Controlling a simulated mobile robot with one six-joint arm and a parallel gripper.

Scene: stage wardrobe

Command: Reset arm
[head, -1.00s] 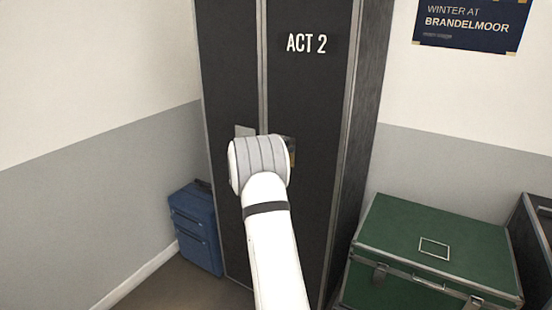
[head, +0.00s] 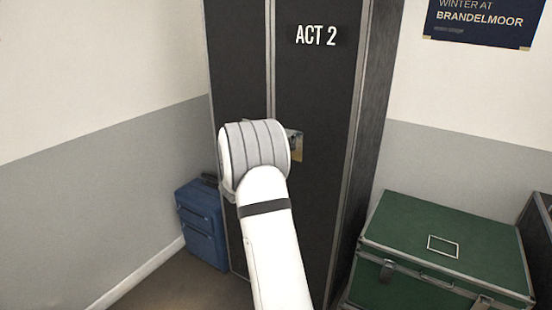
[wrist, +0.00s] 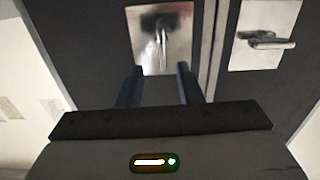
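My gripper (wrist: 160,68) is open in the wrist view, its two dark fingers apart with nothing seen between them. Just beyond the fingertips is a metal plate (wrist: 147,55) with a handle or latch (wrist: 160,28) on the dark wardrobe. I cannot tell how wide the gap to it is. In the head view, my white arm reaches up to the tall black wardrobe (head: 307,90) marked "ACT 2". The grey wrist joint hides my gripper there. A plate (head: 297,147) shows just right of that joint.
A second plate with a lever handle (wrist: 268,42) is to the right in the wrist view, across a metal seam. A blue suitcase (head: 202,225) stands left of the wardrobe. A green trunk (head: 440,235) stands to the right, with a dark case (head: 540,225) beside it.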

